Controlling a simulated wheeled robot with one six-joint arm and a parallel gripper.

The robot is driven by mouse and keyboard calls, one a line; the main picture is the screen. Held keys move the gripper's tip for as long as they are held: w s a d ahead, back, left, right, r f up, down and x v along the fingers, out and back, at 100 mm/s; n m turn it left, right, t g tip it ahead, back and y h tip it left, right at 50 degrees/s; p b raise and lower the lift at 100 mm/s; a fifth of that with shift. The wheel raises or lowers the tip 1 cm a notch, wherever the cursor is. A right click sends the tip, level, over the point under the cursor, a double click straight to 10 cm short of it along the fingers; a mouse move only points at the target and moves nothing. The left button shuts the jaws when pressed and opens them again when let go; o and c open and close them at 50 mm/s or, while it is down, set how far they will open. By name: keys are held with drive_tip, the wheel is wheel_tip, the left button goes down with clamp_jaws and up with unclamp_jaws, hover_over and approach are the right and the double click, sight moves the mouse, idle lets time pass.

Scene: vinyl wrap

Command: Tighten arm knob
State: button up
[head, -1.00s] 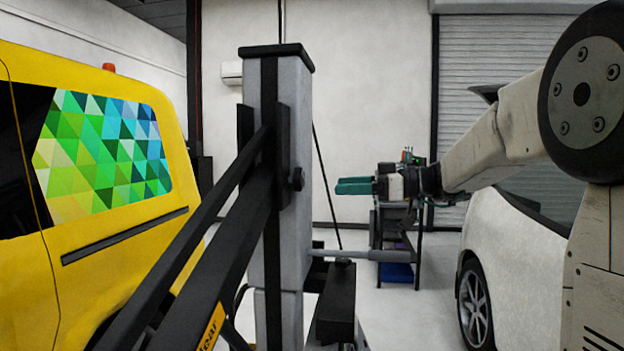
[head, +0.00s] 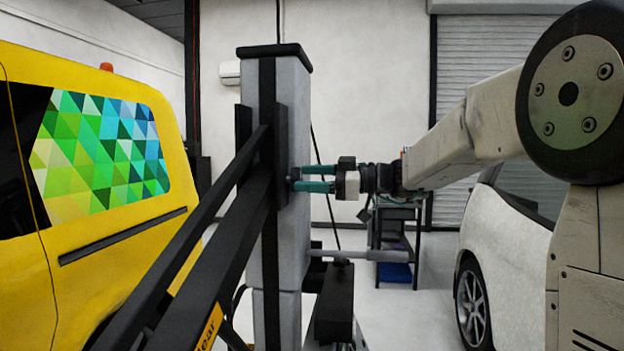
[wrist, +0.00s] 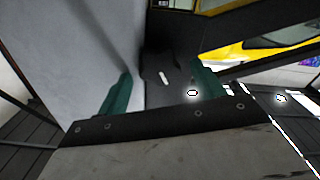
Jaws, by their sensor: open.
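The dark arm knob (head: 294,176) is on the right side of the grey column (head: 292,110), where the black arm bracket sits. My gripper (head: 303,178) points left at it with its two green fingers apart. The fingertips are at the knob, one above and one below it in the head view; I cannot tell whether they touch it. In the wrist view, a dark shape that looks like the knob (wrist: 160,62) lies ahead, between the fingers of my gripper (wrist: 163,78).
Black arm bars (head: 190,235) slope down to the left from the column. A grey horizontal handle (head: 355,254) sticks out below my gripper. A yellow van (head: 110,240) with a patterned window is at left, a white car (head: 500,235) at right, a tool cart (head: 397,235) behind.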

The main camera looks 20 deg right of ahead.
drive_tip(key=c, duration=1)
